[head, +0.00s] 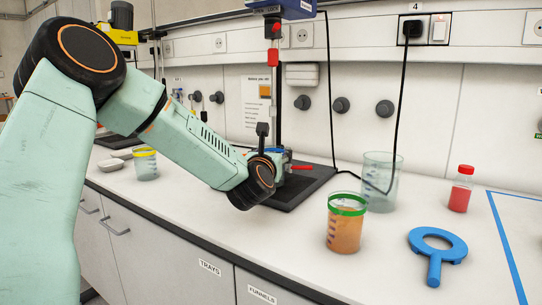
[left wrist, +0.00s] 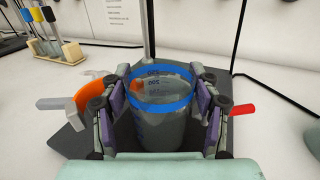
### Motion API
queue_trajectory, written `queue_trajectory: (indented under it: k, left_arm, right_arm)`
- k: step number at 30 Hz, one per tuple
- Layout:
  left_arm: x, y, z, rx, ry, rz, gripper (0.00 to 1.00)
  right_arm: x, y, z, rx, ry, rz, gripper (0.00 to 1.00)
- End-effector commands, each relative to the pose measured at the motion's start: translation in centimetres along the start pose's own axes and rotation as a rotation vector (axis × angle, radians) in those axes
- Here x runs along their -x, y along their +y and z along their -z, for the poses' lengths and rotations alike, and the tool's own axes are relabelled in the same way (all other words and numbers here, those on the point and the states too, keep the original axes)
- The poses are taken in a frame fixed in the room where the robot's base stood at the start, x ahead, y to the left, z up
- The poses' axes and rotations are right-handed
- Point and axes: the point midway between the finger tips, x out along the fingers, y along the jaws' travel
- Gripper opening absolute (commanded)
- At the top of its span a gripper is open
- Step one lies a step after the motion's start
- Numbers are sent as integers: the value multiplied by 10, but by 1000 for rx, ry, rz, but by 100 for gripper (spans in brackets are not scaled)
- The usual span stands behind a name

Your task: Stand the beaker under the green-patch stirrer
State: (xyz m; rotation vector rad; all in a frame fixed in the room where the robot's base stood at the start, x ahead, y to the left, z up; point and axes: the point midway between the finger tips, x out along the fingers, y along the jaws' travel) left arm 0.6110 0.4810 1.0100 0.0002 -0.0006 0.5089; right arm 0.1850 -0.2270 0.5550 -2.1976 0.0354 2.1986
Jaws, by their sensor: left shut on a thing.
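In the left wrist view a clear beaker with a blue band (left wrist: 161,107) and blue markings stands between the fingers of my left gripper (left wrist: 160,82), which is shut on it. In the head view my left gripper (head: 284,161) is mostly hidden behind my wrist, low over the dark base plate (head: 314,184) of a stirrer with a blue head (head: 284,9). Whether the beaker touches the plate cannot be told. Another stirrer with a yellow head (head: 117,36) stands at the far left. I see no green patch on either. My right gripper is not in view.
A beaker of orange liquid with a green band (head: 345,230), a large clear beaker (head: 380,185), a red bottle (head: 460,193) and a blue ring tool (head: 437,246) stand or lie to the right. A yellow-banded beaker (head: 145,165) is at left. A black cable (head: 331,100) hangs behind.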

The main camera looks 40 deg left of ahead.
Motion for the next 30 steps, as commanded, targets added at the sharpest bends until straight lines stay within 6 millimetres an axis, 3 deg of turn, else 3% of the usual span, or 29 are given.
queue_trajectory:
  k: [30]
  left_arm:
    - [-1,0,4,0,-3,-1,12]
  right_arm:
    - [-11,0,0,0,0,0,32]
